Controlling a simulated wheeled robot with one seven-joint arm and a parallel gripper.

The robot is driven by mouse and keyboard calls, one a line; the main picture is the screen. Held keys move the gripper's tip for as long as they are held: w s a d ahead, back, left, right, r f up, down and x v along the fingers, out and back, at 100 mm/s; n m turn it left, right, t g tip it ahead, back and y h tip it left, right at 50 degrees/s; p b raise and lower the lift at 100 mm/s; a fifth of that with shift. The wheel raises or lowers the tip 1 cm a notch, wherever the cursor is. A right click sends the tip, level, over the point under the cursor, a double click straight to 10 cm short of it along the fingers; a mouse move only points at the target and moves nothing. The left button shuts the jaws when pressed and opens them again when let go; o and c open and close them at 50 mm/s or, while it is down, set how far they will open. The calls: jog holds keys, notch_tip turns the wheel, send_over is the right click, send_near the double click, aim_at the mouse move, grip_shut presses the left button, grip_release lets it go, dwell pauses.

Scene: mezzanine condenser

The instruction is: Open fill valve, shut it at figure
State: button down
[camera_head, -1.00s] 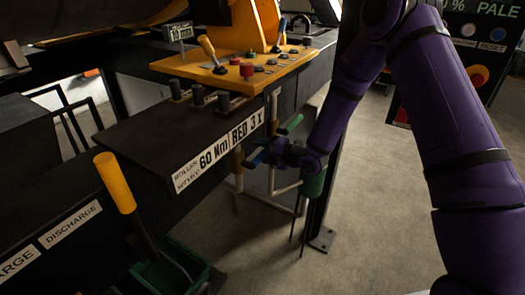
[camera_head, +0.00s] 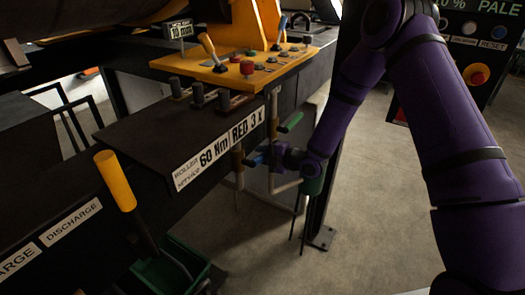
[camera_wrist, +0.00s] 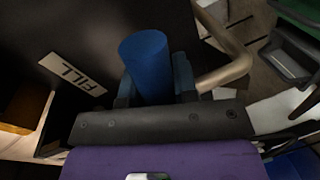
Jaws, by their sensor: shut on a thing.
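The fill valve's blue handle (camera_wrist: 147,62) stands between my gripper's two fingers in the wrist view, and my gripper (camera_wrist: 158,88) is shut on it. A white label reading FILL (camera_wrist: 72,73) lies to its left. In the head view my gripper (camera_head: 268,158) is at the blue handle (camera_head: 254,160), beside the pipework under the black shelf. The valve body behind the handle is mostly hidden. A readout panel (camera_head: 485,8) at the top right shows part of a percent figure and PALE; the figure is cut off.
A green handle (camera_head: 291,122) sits just above my gripper. Pale pipes (camera_head: 287,186) run below and beside it. A yellow lever (camera_head: 115,181) and an orange control panel (camera_head: 240,66) stand left. Open floor (camera_head: 370,215) lies right.

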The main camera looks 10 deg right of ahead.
jog(key=shift+s+a+f+m+g+y, duration=0.15)
jog(key=shift+s+a+f+m, duration=0.1)
jog(key=shift+f+m, duration=0.4)
jog(key=shift+s+a+f+m+g+y, duration=0.15)
jog(key=shift+s+f+m, duration=0.1)
jog(key=shift+f+m, duration=0.4)
jog(key=shift+s+a+f+m+y, duration=0.1)
jog(key=shift+s+a+f+m, duration=0.15)
jog(key=shift+f+m, duration=0.4)
jog(key=shift+r+m, duration=0.2)
jog(key=shift+m, duration=0.05)
jog(key=c, duration=0.9)
grip_release()
jog(key=shift+d, duration=0.1)
jog(key=v, duration=1)
jog(key=shift+s+d, duration=0.2)
jog(key=shift+d, duration=0.15)
